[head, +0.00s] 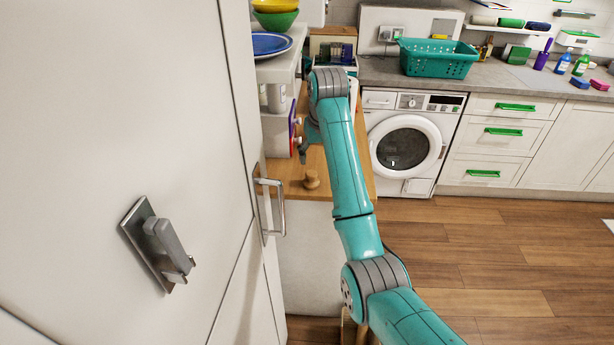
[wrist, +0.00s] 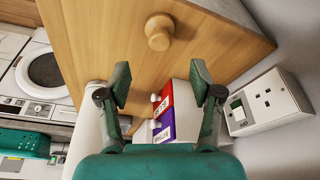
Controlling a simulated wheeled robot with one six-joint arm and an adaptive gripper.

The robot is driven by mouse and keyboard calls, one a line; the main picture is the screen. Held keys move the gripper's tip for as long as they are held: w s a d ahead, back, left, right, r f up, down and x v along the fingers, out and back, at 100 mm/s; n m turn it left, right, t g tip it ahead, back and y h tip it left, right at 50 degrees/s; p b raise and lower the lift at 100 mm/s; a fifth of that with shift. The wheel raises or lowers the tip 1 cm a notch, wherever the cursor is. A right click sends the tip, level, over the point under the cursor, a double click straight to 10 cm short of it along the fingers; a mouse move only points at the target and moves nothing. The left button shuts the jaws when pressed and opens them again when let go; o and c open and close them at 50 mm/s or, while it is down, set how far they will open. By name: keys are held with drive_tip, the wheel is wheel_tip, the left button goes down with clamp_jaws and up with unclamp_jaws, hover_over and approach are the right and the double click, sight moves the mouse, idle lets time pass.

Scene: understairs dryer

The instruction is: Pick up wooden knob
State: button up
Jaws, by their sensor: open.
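The wooden knob (head: 311,180) is small, round and pale brown. It stands on a light wood top in the head view, close to its front edge. The wrist view shows the knob (wrist: 159,32) whole, above and beyond my fingertips. My gripper (wrist: 161,84) is open, with its two fingers apart and nothing between them. In the head view my gripper (head: 304,145) is partly hidden by my arm. It is behind the knob and not touching it.
Red and purple labelled boxes (wrist: 164,112) with white knobs are near my fingers. A wall socket (wrist: 268,101) is to their right. A white cabinet door (head: 130,100) with a metal handle (head: 270,207) stands at left. A washing machine (head: 408,145) is behind; wood floor (head: 500,250) is clear at right.

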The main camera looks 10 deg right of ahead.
sight(312, 173)
drive_tip(key=x, duration=1)
drive_tip(key=shift+w+f, duration=0.15)
drive_tip(key=shift+w, duration=0.25)
drive_tip(key=c, duration=1)
